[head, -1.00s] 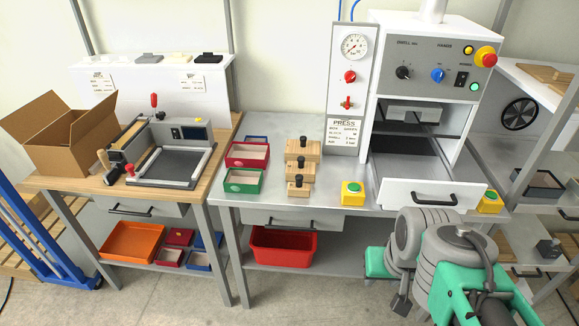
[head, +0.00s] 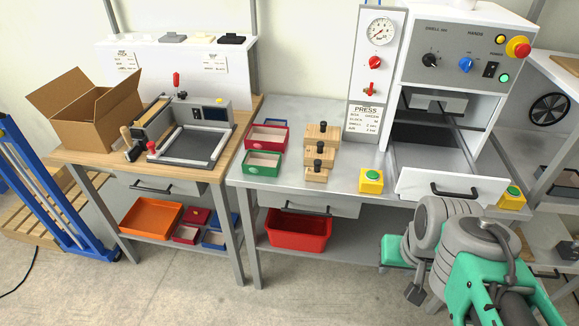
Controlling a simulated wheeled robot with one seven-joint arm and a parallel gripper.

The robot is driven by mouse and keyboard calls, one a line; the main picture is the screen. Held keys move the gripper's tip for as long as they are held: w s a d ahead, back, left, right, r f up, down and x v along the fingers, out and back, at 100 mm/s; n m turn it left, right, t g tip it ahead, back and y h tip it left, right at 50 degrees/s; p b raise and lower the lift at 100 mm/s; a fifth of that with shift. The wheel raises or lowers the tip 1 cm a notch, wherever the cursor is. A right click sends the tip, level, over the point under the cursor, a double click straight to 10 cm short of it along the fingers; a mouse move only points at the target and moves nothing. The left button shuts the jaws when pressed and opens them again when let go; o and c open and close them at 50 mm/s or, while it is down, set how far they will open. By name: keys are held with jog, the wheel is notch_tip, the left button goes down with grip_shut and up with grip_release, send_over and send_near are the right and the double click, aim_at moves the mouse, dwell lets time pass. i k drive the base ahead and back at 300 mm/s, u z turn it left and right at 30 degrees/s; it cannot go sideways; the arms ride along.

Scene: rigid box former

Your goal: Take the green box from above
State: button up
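The green box (head: 262,163) is a small open tray with a pale inside. It sits on the grey metal table (head: 290,187) near its left front edge, just in front of a red box (head: 267,138). My arm is at the lower right, well away from the green box. The dark end piece of my gripper (head: 415,293) hangs low in front of the table. It is too small and partly hidden to tell whether its fingers are apart.
Wooden blocks with black knobs (head: 316,172) stand right of the green box. A yellow button box (head: 371,180) is farther right, before the white press (head: 450,185). A wooden bench with a frame fixture (head: 185,150) stands left. The floor in front is clear.

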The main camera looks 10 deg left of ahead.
aim_at(256, 162)
jog(key=u, duration=0.7)
jog(key=i, duration=1.3)
jog(key=u, duration=2.1)
